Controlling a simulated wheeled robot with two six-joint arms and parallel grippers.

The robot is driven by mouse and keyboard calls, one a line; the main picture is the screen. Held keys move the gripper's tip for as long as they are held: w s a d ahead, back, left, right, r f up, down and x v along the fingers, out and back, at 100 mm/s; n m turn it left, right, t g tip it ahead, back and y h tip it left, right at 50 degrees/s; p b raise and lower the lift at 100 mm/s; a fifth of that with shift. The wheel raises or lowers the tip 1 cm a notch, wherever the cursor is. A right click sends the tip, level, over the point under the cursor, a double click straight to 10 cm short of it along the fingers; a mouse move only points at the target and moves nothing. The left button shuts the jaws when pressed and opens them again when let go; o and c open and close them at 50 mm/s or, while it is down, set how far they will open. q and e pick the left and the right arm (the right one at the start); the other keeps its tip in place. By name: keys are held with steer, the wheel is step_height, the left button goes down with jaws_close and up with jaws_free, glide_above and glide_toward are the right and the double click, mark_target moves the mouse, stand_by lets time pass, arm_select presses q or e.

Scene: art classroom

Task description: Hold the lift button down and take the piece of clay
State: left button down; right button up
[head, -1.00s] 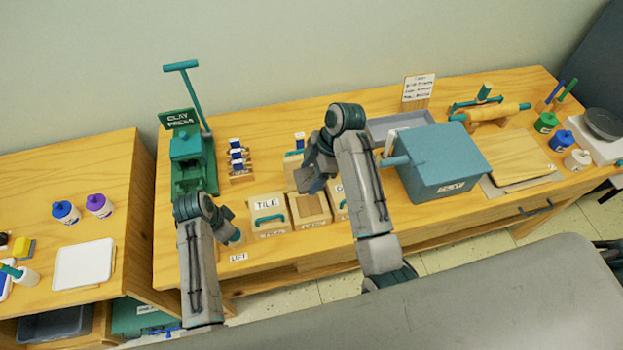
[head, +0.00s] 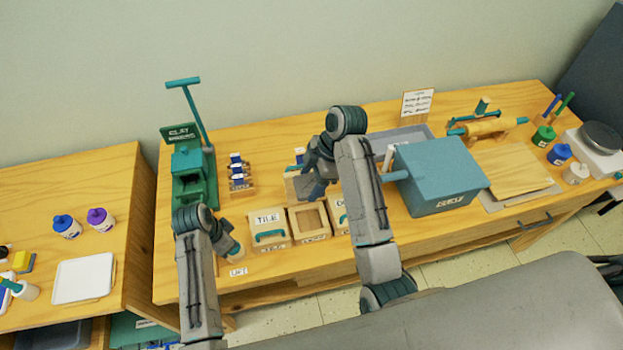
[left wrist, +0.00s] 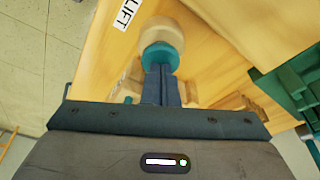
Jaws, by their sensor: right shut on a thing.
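The lift button, a teal cap on a pale round base, shows in the left wrist view (left wrist: 161,56) beside the LIFT label (left wrist: 126,14). My left gripper (left wrist: 160,72) is shut, its fingertips together against the cap. In the head view the button (head: 233,250) is partly behind my left wrist. My right gripper (head: 310,190) is shut above and behind the open middle wooden box (head: 311,220). A small greyish thing at its fingertips, apparently the piece of clay, is mostly hidden and hard to make out.
A box marked TILE (head: 268,238) stands left of the middle box, another lidded box right of it. A large teal CLAY box (head: 443,175) stands close right of my right arm. The green clay press (head: 190,175) is behind my left arm.

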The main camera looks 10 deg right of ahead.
arm_select(q)
steer(key=w+d+v, duration=0.1)
steer(key=d+v, duration=0.1)
steer(key=v, duration=0.7)
steer(key=shift+r, duration=0.4)
steer(key=shift+a, duration=0.1)
stand_by(0.4)
